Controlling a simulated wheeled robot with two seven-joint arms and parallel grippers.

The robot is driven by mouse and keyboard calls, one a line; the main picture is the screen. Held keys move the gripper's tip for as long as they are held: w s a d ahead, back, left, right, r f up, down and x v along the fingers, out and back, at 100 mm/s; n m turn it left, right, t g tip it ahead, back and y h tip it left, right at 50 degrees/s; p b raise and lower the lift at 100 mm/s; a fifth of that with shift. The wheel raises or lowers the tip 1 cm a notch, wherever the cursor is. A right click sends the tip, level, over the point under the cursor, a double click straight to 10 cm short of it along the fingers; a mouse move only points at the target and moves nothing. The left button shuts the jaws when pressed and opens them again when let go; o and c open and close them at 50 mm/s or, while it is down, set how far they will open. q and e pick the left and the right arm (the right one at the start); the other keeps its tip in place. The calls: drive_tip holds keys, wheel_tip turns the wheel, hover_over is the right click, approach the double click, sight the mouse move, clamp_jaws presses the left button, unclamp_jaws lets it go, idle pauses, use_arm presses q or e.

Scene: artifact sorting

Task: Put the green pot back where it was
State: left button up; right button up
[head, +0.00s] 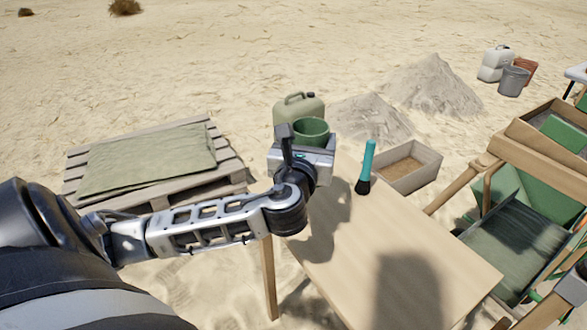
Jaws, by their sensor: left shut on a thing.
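The green pot (312,127) shows at the far end of the wooden table (420,245), with its open top facing up. My left gripper (308,150) is shut on the pot. The gripper body hides the pot's lower part, so I cannot tell whether the pot touches the table.
A teal-handled brush (367,165) stands on the table, right of the pot. A green jerrycan (298,107) is behind the pot. A wooden sand box (408,165) and a sieve frame (545,145) are at the right. The table's near part is clear.

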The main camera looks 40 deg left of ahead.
use_arm(q)
drive_tip(key=w+a+f+b, duration=0.1)
drive_tip(key=a+f+b, duration=0.1)
drive_tip(key=a+f, duration=0.3)
wheel_tip(320, 180, down, 4)
drive_tip(key=shift+a+f, duration=0.15)
drive_tip(key=shift+a, duration=0.15)
use_arm(e)
drive_tip(key=shift+f, duration=0.6)
use_arm(q)
drive_tip(key=shift+f, duration=0.1)
drive_tip(key=o, duration=1.5)
drive_tip(key=shift+c, duration=0.2)
use_arm(e)
drive_tip(key=shift+a, duration=0.1)
